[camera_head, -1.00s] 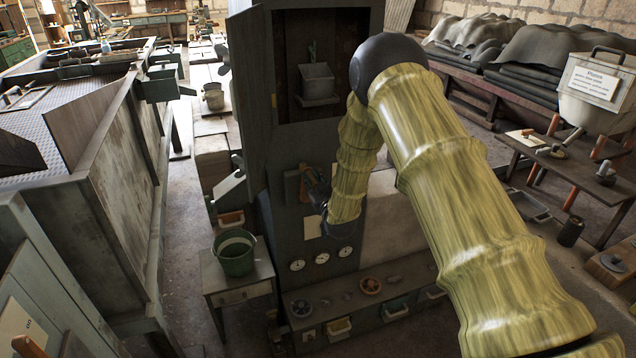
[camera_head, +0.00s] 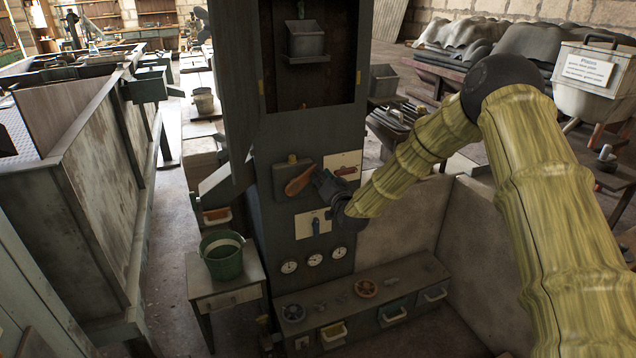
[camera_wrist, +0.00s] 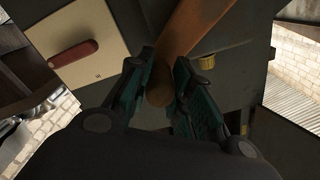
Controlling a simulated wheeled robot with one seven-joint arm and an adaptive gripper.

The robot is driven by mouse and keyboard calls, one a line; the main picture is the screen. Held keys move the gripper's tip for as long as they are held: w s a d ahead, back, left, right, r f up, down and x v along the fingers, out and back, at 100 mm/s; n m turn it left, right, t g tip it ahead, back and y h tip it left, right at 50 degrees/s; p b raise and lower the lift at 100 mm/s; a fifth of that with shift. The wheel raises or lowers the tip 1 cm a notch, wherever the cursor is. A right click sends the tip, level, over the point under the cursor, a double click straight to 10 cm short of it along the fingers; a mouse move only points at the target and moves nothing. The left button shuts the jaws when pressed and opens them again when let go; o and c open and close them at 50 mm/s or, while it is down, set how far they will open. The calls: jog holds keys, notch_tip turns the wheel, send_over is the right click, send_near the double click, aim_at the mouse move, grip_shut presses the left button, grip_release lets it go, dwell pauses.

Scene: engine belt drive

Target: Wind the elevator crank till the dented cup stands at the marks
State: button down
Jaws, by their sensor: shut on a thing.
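The brown wooden crank (camera_head: 299,181) is on the front of the tall dark elevator housing. My gripper (camera_head: 322,184) is at the crank's right end. In the wrist view its teal fingers (camera_wrist: 162,88) are shut on the end of the crank (camera_wrist: 190,38), one on each side. A grey cup (camera_head: 306,42) hangs on a ledge inside the open window of the housing. Small yellow marks (camera_head: 262,87) sit on the window's left and right edges; the cup stands above them. I cannot make out a dent at this size.
A red handle (camera_head: 346,170) on a cream plate is right of the crank, a blue lever (camera_head: 316,226) below. Three gauges (camera_head: 315,260) sit lower. A green bucket (camera_head: 222,256) stands on a small table; a bench (camera_head: 405,277) with bins is in front.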

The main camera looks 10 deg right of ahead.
notch_tip(320, 180, down, 6)
jog(key=d+m+b, duration=0.1)
jog(key=m+b, duration=0.7)
jog(key=shift+d, duration=0.3)
jog(key=shift+w, duration=0.1)
jog(key=c, duration=1.3)
grip_release()
jog(key=shift+o, duration=0.2)
jog(key=shift+r, duration=0.1)
jog(key=s+d, duration=0.2)
jog(key=s, duration=0.9)
jog(key=shift+s+d, duration=0.15)
jog(key=shift+s, duration=0.25)
